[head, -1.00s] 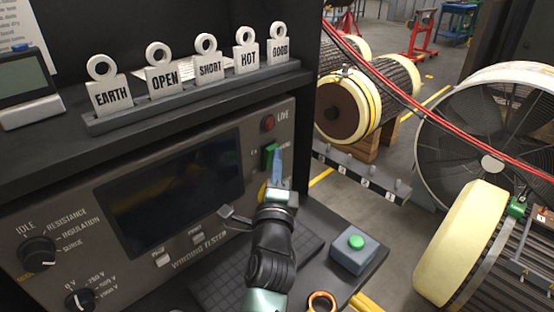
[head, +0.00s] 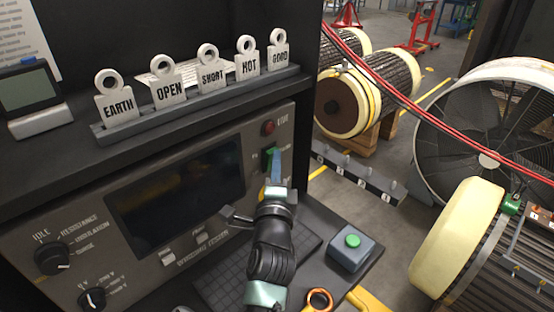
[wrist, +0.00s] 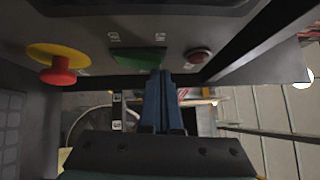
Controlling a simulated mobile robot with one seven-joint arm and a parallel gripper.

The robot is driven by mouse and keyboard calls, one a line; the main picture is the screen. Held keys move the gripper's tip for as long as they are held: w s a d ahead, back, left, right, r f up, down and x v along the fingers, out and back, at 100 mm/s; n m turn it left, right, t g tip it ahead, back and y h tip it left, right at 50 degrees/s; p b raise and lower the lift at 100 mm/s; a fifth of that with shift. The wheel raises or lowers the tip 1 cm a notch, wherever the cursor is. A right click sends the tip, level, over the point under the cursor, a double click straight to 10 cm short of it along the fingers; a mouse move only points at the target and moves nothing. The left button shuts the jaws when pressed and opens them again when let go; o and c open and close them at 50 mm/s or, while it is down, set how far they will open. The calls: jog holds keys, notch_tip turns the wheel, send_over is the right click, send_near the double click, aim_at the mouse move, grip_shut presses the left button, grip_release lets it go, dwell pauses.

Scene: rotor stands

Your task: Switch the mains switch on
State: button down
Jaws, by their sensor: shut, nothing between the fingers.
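The mains switch is a green rocker (head: 267,155) on the right side of the winding tester's front panel, below a dull red lamp (head: 268,128). In the wrist view the green switch (wrist: 138,57) is at upper centre, with the lamp (wrist: 199,56) to its right. My gripper (head: 275,152) is shut and empty, its blue fingers pointing at the panel. In the wrist view the fingertips (wrist: 161,74) overlap the switch's lower right edge. They partly hide the switch in the head view. I cannot tell whether they touch it.
A red emergency stop on a yellow base (wrist: 58,68) is left of the switch in the wrist view. The tester's screen (head: 180,195) is dark. A box with a green button (head: 351,247) stands on the bench at right. A shelf with labelled tags (head: 200,104) overhangs the panel.

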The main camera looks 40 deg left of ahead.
jog(key=shift+r+p, duration=0.25)
jog(key=shift+p, duration=0.5)
jog(key=n+g+p, duration=0.1)
jog(key=p, duration=0.2)
jog(key=r+n+h+p, duration=0.1)
jog(key=p, duration=0.3)
jog(key=shift+a+g, duration=0.4)
jog(key=shift+f, duration=0.2)
